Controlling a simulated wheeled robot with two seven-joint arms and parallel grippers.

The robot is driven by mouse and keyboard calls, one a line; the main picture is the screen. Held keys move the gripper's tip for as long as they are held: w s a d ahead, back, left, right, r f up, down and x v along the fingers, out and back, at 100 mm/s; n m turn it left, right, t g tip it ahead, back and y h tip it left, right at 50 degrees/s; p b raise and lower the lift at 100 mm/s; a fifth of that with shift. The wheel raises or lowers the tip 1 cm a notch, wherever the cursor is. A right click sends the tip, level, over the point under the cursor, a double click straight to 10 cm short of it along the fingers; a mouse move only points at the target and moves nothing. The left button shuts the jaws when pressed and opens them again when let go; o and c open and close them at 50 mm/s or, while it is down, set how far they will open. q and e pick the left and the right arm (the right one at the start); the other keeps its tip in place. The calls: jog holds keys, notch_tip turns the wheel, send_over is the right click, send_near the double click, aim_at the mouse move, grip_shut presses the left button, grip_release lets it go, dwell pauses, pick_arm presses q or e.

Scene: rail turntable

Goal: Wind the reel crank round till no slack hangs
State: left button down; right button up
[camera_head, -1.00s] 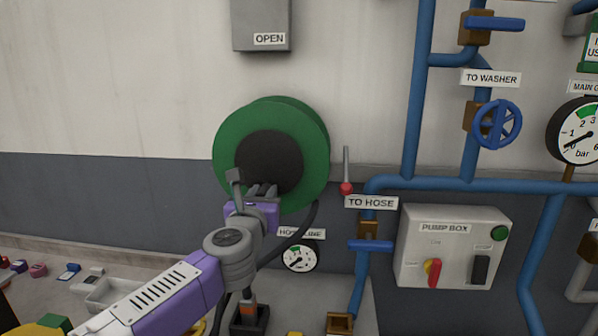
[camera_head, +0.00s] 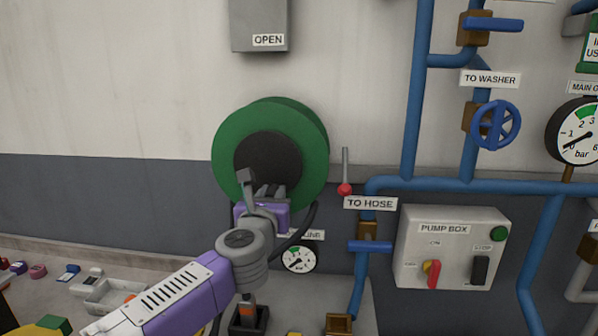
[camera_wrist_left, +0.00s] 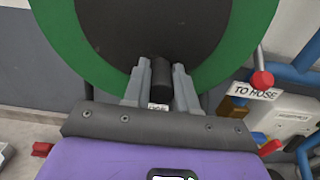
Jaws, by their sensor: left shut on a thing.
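The green reel (camera_head: 312,150) with its dark hub (camera_head: 268,155) is mounted on the wall, and its green rim also shows in the left wrist view (camera_wrist_left: 60,40). My left gripper (camera_head: 270,190) is in front of the hub's lower part. In the left wrist view its two grey fingers (camera_wrist_left: 160,88) are shut on the black crank handle (camera_wrist_left: 161,74), one on each side. The rest of the crank is hidden. A dark hose (camera_head: 305,222) hangs in a curve from the reel's lower right and passes behind my arm. My right gripper is out of view.
A red-knobbed lever (camera_head: 345,187) stands close right of the reel. A small gauge (camera_head: 298,259) is below it. Blue pipes (camera_head: 418,100) and the pump box (camera_head: 453,247) are further right. A grey tray (camera_head: 112,296) lies at lower left.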

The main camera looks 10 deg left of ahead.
aim_at(293, 172)
pick_arm(q)
jog(key=shift+d+r, duration=0.1)
jog(key=shift+d, duration=0.1)
jog(key=shift+d+r, duration=0.25)
jog(key=shift+d, duration=0.15)
jog(key=shift+s+d+p, duration=0.1)
jog(key=shift+p, duration=0.2)
jog(key=shift+d+r+p, duration=0.35)
jog(key=shift+d+r, duration=0.1)
jog(key=shift+d, duration=0.15)
jog(key=shift+d+r, duration=0.1)
jog(key=shift+d+r+p, duration=0.4)
jog(key=shift+p, duration=0.1)
jog(key=shift+d+r+p, duration=0.15)
jog(key=shift+r+p, duration=0.45)
jog(key=shift+r, duration=0.15)
